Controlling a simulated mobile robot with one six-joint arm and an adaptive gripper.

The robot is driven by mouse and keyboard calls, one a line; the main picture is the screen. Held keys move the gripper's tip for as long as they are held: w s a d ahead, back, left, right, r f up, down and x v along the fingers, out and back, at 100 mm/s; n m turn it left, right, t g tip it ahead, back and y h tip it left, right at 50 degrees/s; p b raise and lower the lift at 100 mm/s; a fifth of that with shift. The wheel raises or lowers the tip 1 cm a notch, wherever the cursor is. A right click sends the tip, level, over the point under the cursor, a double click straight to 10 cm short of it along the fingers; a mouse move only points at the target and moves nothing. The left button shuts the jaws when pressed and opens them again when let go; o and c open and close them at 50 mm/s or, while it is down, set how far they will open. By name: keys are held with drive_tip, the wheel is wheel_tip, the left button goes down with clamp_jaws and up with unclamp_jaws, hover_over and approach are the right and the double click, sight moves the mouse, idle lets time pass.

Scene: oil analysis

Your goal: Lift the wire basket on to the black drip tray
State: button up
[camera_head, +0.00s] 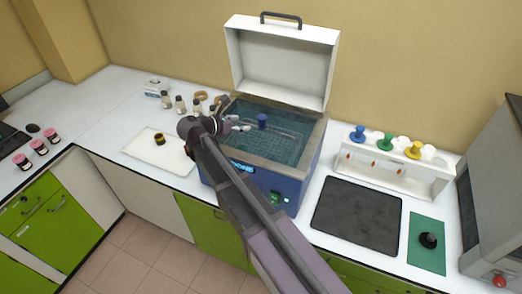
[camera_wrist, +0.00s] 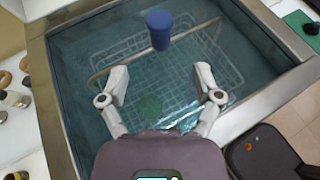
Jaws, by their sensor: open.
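The wire basket (camera_wrist: 185,91) sits in the liquid of the open blue bath (camera_head: 255,187). A blue knob (camera_wrist: 159,28) stands up from the basket's handle bar; it also shows in the head view (camera_head: 262,120). My gripper (camera_wrist: 160,84) is open and empty over the bath, its fingers spread on either side of the basket's near part, with the blue knob ahead of the fingertips. In the head view my gripper (camera_head: 240,124) is left of the knob. The black drip tray (camera_head: 357,214) lies empty on the counter right of the bath.
The bath's white lid (camera_head: 282,62) stands open behind it. A white rack (camera_head: 392,170) with blue, green and yellow knobs stands behind the drip tray. A green mat (camera_head: 427,246) with a black knob lies to its right. Several bottles (camera_head: 180,104) and a white tray (camera_head: 160,155) are left of the bath.

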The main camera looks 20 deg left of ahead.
sight(259, 121)
drive_tip(key=shift+b+x, duration=0.75)
drive_tip(key=shift+x, duration=1.75)
drive_tip(key=shift+b+x, duration=1)
drive_tip(key=shift+x, duration=1.6)
drive_tip(key=shift+a, duration=0.1)
clamp_jaws()
